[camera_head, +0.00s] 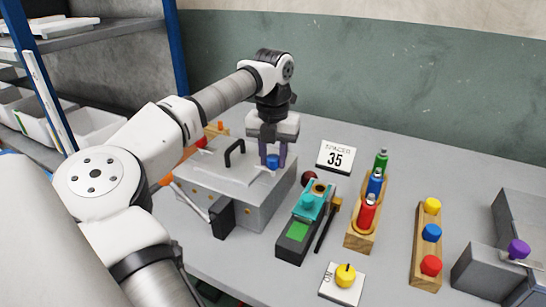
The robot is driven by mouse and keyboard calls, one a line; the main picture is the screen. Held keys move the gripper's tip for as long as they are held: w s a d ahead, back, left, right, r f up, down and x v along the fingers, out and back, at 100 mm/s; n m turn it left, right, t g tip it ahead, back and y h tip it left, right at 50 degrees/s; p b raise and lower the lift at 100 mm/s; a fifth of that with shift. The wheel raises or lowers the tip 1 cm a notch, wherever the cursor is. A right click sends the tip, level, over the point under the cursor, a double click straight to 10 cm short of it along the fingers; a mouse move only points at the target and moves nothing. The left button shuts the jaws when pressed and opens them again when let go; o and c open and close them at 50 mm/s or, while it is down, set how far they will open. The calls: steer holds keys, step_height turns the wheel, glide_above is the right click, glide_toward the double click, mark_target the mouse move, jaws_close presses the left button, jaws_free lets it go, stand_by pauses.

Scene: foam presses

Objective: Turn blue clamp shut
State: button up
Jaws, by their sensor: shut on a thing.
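The blue clamp (272,162) is a small blue knob on the top right of the grey press box (262,208). My gripper (274,158) points straight down over it, with its purple fingers on either side. It is shut on the blue clamp. The fingers partly cover the clamp, and I cannot tell how far it is turned.
A black handle (235,152) stands on the press lid. To the right are a teal and black device (304,217), a wooden rack (360,233) of coloured bottles, a yellow knob (345,275), a sign (336,157) reading 35, and a strip (422,260) of coloured knobs.

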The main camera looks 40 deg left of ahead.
mark_target(273, 157)
stand_by(0.4)
steer(key=o, duration=1)
steer(key=shift+c, duration=0.2)
steer(key=shift+r, duration=0.1)
step_height(273, 157, up, 14)
steer(key=p, duration=1)
steer(key=shift+f, duration=0.2)
